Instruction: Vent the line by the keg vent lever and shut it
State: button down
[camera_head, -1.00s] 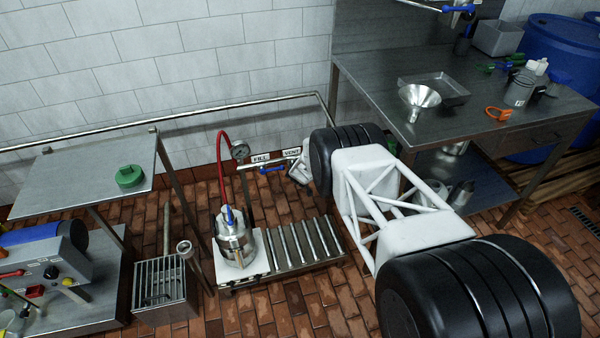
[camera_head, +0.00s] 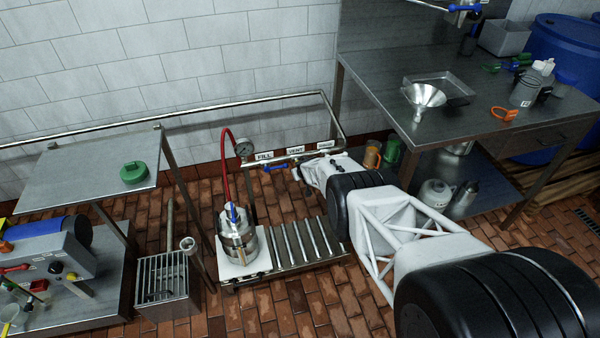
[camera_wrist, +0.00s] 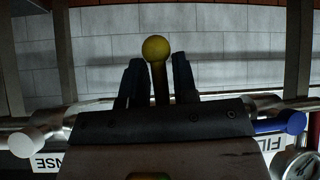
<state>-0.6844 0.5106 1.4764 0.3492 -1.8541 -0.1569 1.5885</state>
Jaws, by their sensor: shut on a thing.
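The vent lever (camera_wrist: 157,47), a dark stem with a yellow ball knob, stands between my gripper's fingers in the wrist view. My gripper (camera_wrist: 158,72) is shut on it, with the knob showing past the fingertips. The lever points crosswise to the valve pipe. In the head view my gripper (camera_head: 302,178) is at the manifold below the VENT label (camera_head: 295,150); there the lever is hidden. The metal keg (camera_head: 238,240) stands upright on a white plate. A red hose (camera_head: 224,170) runs from its top toward the pipe by the gauge (camera_head: 244,149).
A blue lever (camera_head: 276,167) sits under the FILL label (camera_head: 264,156), close left of my gripper. Another label (camera_head: 325,146) is to the right. A steel bench (camera_head: 450,110) with a funnel (camera_head: 424,97) stands right. The roller rack (camera_head: 305,245) is bare.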

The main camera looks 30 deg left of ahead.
jog(key=shift+s+a+r+y, duration=0.1)
jog(key=shift+s+a+y, duration=0.05)
jog(key=shift+a+y, duration=0.15)
dwell(0.5)
jog(key=c, duration=1.1)
grip_release()
jog(key=shift+d, duration=0.1)
jog(key=shift+s+d+r, duration=0.1)
jog(key=shift+s+d+r, duration=0.15)
jog(key=shift+d+r, duration=0.05)
jog(key=shift+d, duration=0.05)
jog(key=shift+v, duration=3.35)
jog(key=shift+r, duration=0.15)
